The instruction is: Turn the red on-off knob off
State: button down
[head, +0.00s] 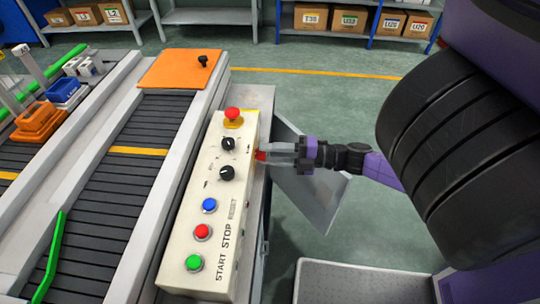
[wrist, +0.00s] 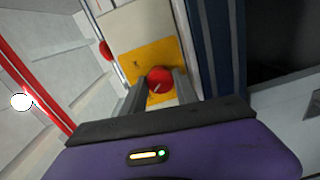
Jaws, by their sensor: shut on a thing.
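The red on-off knob (wrist: 160,77) sits on a yellow plate (wrist: 132,62) on the side of the control box. It is round with a pale mark on its face. In the head view only a bit of the red knob (head: 261,156) shows at the box's right side. My gripper (head: 272,157) reaches in from the right, with its fingertips at the knob. In the wrist view one finger stands on each side of the knob, and the gripper is shut on it. The fingers hide part of the knob in the head view.
The control box (head: 207,165) carries a red mushroom button (head: 232,113), two black dials, and blue, red (head: 202,232) and green buttons on top. A conveyor (head: 110,190) runs to its left. A grey panel (head: 312,195) slants below my gripper. Open floor lies beyond.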

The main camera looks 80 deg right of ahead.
jog(key=shift+f+n, duration=0.1)
jog(key=shift+n, duration=0.4)
jog(key=c, duration=0.9)
grip_release()
jog(key=s, duration=0.5)
jog(key=s+b, duration=0.1)
jog(key=s, duration=0.1)
jog(key=shift+s+d, duration=0.25)
jog(key=shift+s, duration=0.15)
jog(key=shift+d, duration=0.1)
